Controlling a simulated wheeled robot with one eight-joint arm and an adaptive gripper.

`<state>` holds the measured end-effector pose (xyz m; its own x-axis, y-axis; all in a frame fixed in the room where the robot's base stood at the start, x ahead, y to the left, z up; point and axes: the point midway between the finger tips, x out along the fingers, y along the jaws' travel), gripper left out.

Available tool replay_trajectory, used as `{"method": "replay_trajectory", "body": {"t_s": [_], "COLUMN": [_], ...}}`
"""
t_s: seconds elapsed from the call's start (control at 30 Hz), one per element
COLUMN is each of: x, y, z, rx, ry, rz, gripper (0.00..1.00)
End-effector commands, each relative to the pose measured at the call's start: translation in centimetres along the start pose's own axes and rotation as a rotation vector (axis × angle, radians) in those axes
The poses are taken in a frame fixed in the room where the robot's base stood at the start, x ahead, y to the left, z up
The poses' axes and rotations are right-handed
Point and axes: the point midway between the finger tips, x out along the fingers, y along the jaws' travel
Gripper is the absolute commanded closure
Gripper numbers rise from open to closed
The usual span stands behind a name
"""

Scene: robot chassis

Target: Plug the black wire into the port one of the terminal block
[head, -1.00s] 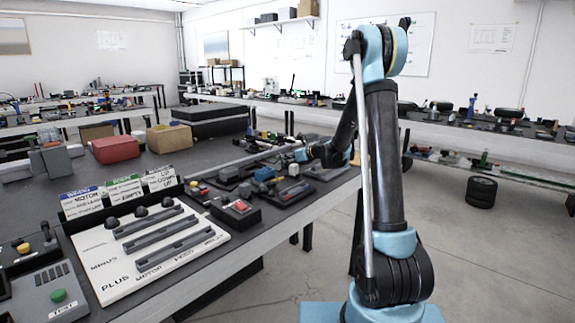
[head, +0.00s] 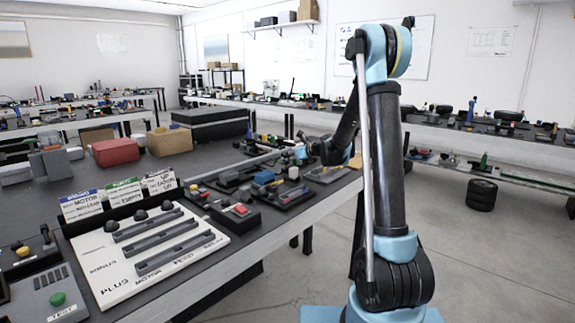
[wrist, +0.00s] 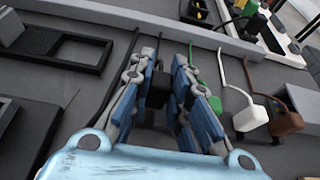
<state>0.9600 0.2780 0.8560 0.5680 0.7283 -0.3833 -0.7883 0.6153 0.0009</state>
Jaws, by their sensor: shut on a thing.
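In the wrist view my gripper (wrist: 163,88) has its blue fingers closed around a black plug (wrist: 158,93), the end of the black wire (wrist: 158,48). The wire runs up the picture from the plug. The fingers partly hide the plug, and I cannot tell whether it is clear of the table. In the head view my gripper (head: 301,153) is small, low over the far right part of the near bench. I cannot surely pick out the terminal block or its port one in either view.
A grey rail (wrist: 200,32) crosses above. An empty dark frame (wrist: 75,52) lies left. A red box (head: 118,152) stands farther back on the bench.

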Motion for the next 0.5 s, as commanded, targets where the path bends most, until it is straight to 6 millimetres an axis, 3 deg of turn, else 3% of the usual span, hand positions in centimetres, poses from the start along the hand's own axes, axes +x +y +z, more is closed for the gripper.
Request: {"method": "replay_trajectory", "body": {"t_s": [0.3, 0.5], "x": [-2.1, -2.8], "y": [0.1, 0.0], "z": [5.0, 6.8], "rx": [0.000, 0.000], "ry": [0.000, 0.000], "rz": [0.000, 0.000], "gripper": [0.99, 0.99]}}
